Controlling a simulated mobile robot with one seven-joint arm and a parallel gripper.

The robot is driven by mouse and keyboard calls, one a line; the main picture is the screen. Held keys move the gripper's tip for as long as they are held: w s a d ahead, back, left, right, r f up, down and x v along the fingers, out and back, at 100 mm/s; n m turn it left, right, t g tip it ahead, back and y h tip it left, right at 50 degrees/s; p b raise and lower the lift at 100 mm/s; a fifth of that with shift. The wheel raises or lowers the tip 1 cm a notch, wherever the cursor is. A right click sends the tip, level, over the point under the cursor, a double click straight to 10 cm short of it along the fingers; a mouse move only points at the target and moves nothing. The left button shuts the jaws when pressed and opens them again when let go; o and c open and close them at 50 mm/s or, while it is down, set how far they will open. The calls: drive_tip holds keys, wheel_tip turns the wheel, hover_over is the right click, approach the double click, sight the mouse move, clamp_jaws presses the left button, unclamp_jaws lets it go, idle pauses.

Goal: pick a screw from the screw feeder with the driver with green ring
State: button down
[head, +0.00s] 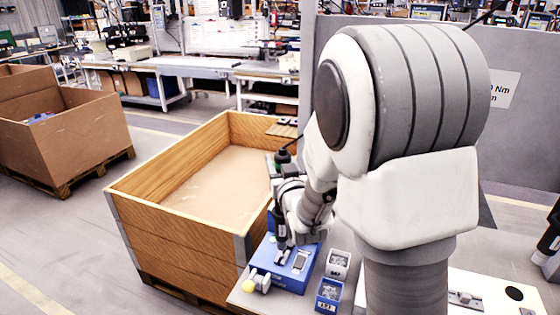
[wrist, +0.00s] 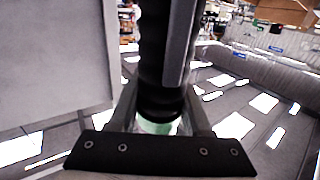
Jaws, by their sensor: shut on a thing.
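My gripper (head: 282,208) is shut on a dark, upright driver (head: 281,234). In the wrist view the driver (wrist: 163,75) stands between the two fingers, with a pale green ring (wrist: 156,127) low on it near the gripper's black crosspiece. In the head view the driver's lower end is over or at the blue screw feeder (head: 269,257) on the small table. I cannot tell whether the tip touches the feeder or whether a screw is on it. My arm hides part of the gripper.
A grey bin (head: 338,264) and a blue bin (head: 329,291) with small parts stand right of the feeder. A large wooden crate (head: 175,232) stands close on the left. A grey panel (head: 525,130) is behind my arm.

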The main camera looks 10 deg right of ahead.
drive_tip(key=shift+a+f, duration=0.1)
drive_tip(key=shift+a, duration=0.05)
drive_tip(key=shift+f+b, duration=0.7)
drive_tip(key=shift+b, duration=0.4)
drive_tip(key=shift+f+b, duration=1.1)
drive_tip(key=shift+b, duration=0.45)
idle(0.4)
wheel_tip(320, 180, up, 7)
drive_tip(key=p, duration=0.3)
idle(0.7)
idle(0.3)
